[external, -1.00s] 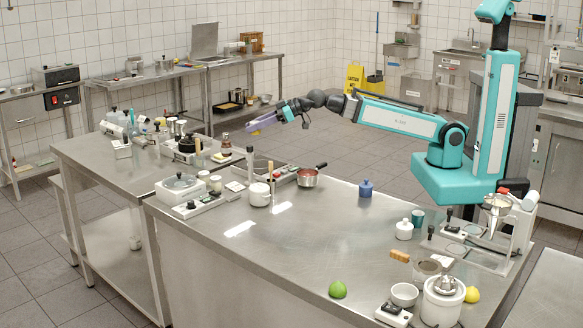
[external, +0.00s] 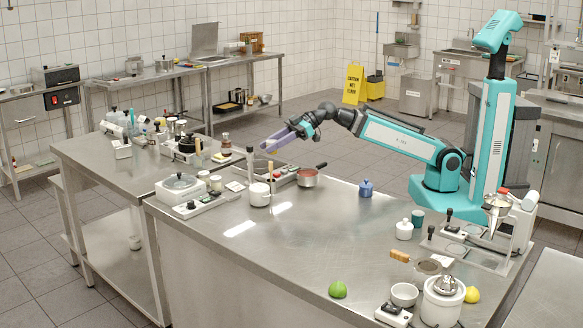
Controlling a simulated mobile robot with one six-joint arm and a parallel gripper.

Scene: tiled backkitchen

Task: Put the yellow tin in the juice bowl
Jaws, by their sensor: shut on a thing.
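My gripper (external: 272,145), with pale purple fingers, is in the air above the back edge of the steel counter, up and left of the red-filled pan. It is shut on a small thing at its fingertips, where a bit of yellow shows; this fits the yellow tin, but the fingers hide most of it. The pan (external: 308,178) has a dark handle and red contents, and stands on the counter below and right of my gripper. A small white bowl (external: 404,294) stands at the front right. I cannot tell for sure which vessel is the juice bowl.
A white mug (external: 259,195) and a sunken tray unit (external: 283,172) stand near the pan. A blue jar (external: 366,188) and a white lidded pot (external: 404,229) stand to the right. A green lime (external: 338,289) lies in front. The middle of the counter is clear.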

